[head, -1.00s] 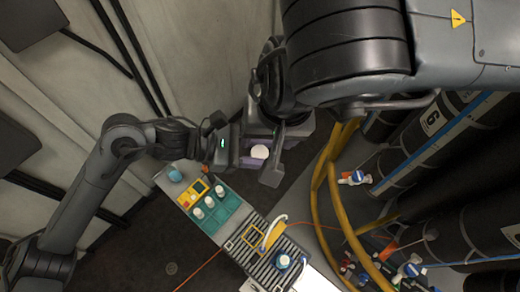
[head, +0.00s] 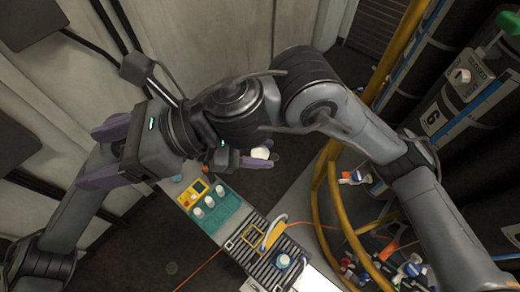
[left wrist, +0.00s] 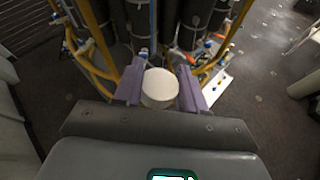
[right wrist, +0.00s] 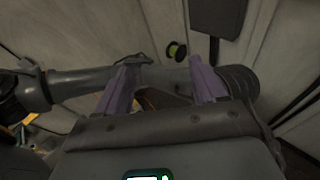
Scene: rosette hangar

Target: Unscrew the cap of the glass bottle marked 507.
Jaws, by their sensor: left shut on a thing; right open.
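My left gripper (head: 264,161) is shut on a white round-topped thing (head: 262,153), held above the floor beyond the bench. The left wrist view shows the white thing (left wrist: 159,88) between the two purple fingers; its lower part is hidden and no number can be read. I cannot tell from here whether it is a cap alone or a capped bottle. My right gripper (head: 88,157) is open and apart from it, at the left of the head view, above my left arm. The right wrist view shows nothing held between its fingers (right wrist: 164,75).
A teal rack (head: 221,211) holds several white-capped bottles, beside a yellow box (head: 193,193). A yellow rail (head: 321,205) and dark cylinders are at the right.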

